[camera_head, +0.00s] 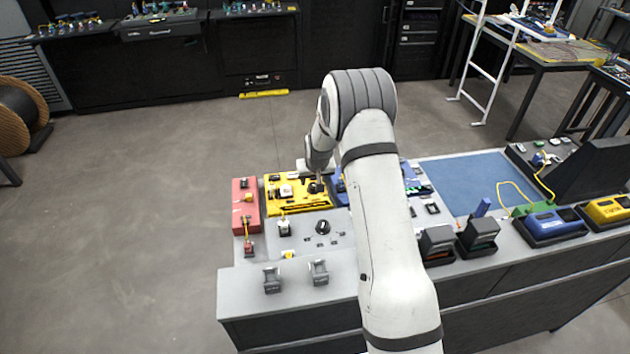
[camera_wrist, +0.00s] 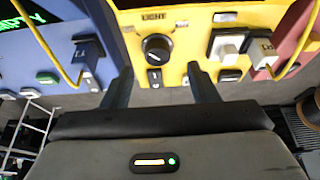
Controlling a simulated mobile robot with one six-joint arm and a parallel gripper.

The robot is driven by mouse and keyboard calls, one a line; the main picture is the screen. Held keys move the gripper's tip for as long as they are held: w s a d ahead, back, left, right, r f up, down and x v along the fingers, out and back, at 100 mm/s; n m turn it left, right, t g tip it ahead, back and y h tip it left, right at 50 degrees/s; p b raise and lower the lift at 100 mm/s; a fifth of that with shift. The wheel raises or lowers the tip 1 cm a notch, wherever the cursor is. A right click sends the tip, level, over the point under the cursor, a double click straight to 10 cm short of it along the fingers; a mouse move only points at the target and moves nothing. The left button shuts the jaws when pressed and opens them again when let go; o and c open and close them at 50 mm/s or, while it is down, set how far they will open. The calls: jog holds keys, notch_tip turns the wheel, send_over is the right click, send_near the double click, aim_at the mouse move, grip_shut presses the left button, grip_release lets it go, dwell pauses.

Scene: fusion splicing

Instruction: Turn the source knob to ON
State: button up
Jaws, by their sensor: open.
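In the head view the yellow panel (camera_head: 297,207) lies under my wrist, and the black knob (camera_head: 315,187) shows just below my gripper (camera_head: 318,176). I cannot read which knob is the source one.
A blue module (camera_wrist: 75,25) with a yellow cable and a red module (camera_wrist: 301,40) flank the yellow panel. White connectors (camera_wrist: 226,42) sit close beside the knob. Another black knob (camera_head: 322,227) stands on the grey bench top. A blue mat (camera_head: 465,182) lies to the right.

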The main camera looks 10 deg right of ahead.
aim_at(314, 186)
jog(key=shift+p+x, duration=0.6)
jog(key=shift+x, duration=1.85)
jog(key=shift+d, duration=0.15)
jog(key=c, duration=1)
